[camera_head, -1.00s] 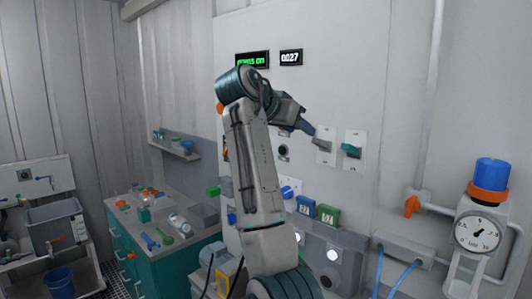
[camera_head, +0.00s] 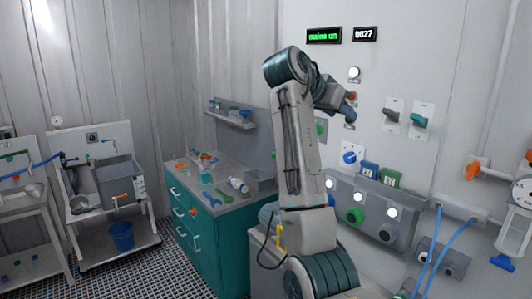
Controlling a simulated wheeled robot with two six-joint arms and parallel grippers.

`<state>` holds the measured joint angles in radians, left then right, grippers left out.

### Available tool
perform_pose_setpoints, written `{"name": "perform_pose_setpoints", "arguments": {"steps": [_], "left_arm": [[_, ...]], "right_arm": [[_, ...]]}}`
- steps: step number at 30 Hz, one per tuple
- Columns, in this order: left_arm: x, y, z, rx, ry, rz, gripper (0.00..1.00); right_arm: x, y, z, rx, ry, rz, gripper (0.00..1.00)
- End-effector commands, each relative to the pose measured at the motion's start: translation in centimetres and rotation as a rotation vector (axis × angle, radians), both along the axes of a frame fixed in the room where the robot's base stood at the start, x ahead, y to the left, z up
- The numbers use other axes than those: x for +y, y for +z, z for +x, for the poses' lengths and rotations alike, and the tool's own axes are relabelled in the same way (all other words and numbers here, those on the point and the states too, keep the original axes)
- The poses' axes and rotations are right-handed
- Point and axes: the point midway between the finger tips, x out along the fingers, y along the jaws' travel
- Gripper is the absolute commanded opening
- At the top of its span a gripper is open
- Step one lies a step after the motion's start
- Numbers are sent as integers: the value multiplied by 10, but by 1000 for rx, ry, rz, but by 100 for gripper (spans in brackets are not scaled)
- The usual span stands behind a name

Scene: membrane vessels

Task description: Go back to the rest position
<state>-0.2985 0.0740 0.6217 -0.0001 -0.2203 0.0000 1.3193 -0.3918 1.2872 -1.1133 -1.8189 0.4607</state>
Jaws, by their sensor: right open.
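My right arm rises from the bottom middle of the head view and bends over at the top. My right gripper (camera_head: 349,111) hangs at its end, small and seen edge-on, in front of the white wall panel (camera_head: 375,75). It is open, and I see nothing held in it. It is left of a grey switch (camera_head: 391,116) and a teal switch (camera_head: 419,119) and appears apart from both. My left gripper is not in view.
A teal cabinet (camera_head: 205,232) with loose parts on its top stands left of my arm. Further left are a grey tank (camera_head: 119,182) and a blue bucket (camera_head: 121,236). A control box with knobs (camera_head: 356,215) is right of my arm. The grated floor (camera_head: 150,272) is clear.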

Motion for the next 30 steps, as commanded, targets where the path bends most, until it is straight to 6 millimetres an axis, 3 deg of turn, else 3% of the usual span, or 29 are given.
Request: {"name": "perform_pose_setpoints", "arguments": {"steps": [11,14,17,23,30], "left_arm": [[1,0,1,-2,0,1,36],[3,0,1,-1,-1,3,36],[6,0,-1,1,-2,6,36],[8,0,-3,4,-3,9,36],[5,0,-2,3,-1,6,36]], "right_arm": [[-29,-101,10,99,57,42,45],[-40,-142,8,137,83,57,45],[-54,-197,1,184,116,76,45],[-83,-311,-34,285,197,110,45],[-109,-424,-104,393,305,136,45]]}}
